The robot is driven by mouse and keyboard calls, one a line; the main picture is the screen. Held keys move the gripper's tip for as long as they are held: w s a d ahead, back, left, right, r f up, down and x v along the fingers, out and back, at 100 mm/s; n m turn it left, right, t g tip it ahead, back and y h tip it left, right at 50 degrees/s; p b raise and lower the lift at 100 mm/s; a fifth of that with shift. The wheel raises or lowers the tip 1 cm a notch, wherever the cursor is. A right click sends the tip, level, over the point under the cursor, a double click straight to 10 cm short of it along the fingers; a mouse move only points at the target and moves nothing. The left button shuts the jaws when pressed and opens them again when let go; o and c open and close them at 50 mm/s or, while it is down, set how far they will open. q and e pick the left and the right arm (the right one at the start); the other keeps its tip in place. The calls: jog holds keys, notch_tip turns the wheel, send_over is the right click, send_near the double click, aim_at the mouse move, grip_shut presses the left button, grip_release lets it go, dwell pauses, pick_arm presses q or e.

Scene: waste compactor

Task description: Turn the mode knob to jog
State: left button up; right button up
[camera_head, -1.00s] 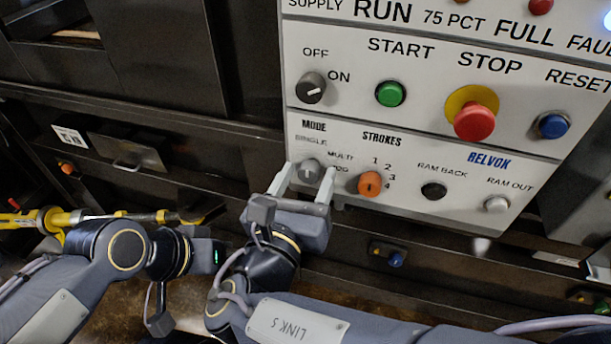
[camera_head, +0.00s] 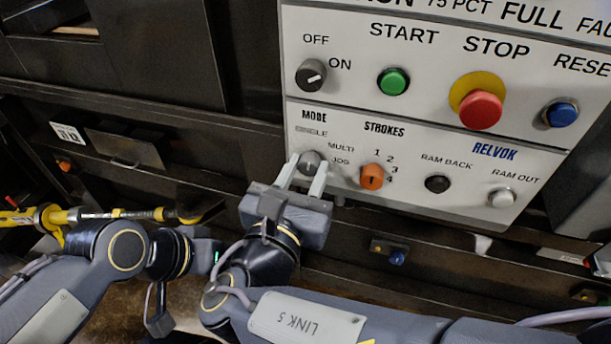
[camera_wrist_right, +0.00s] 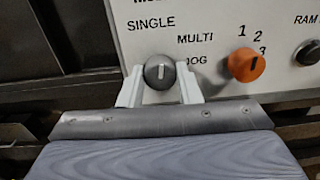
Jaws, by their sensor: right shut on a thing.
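The grey mode knob (camera_head: 309,161) is at the lower left of the white control panel, with labels SINGLE, MULTI and JOG around it. My right gripper (camera_head: 305,172) reaches it from below, with one pale finger on each side, shut on it. In the right wrist view the knob (camera_wrist_right: 159,72) sits between the fingertips (camera_wrist_right: 160,84). Its white pointer line stands about upright there, not along the JOG label at its right. My left gripper (camera_head: 205,252) is low at the left, away from the panel; its fingers are hidden.
The orange strokes knob (camera_head: 371,176) is close to the right of my right gripper. Above are the black OFF/ON knob (camera_head: 311,75), green start button (camera_head: 393,81) and red stop button (camera_head: 480,109). A yellow tool (camera_head: 75,215) is at the left.

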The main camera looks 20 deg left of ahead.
jog(key=m+b, duration=0.6)
jog(key=b, duration=0.1)
jog(key=m+b, duration=0.7)
jog(key=b, duration=0.1)
jog(key=shift+f+y, duration=0.2)
jog(key=shift+y, duration=0.1)
jog(key=shift+r+m+b, duration=0.2)
jog(key=shift+m+b, duration=1.2)
jog(key=o, duration=1)
jog(key=shift+c, duration=0.2)
jog(key=shift+s, duration=0.1)
jog(key=s, duration=0.7)
jog(key=shift+s+a+r, duration=0.15)
jog(key=shift+s, duration=0.2)
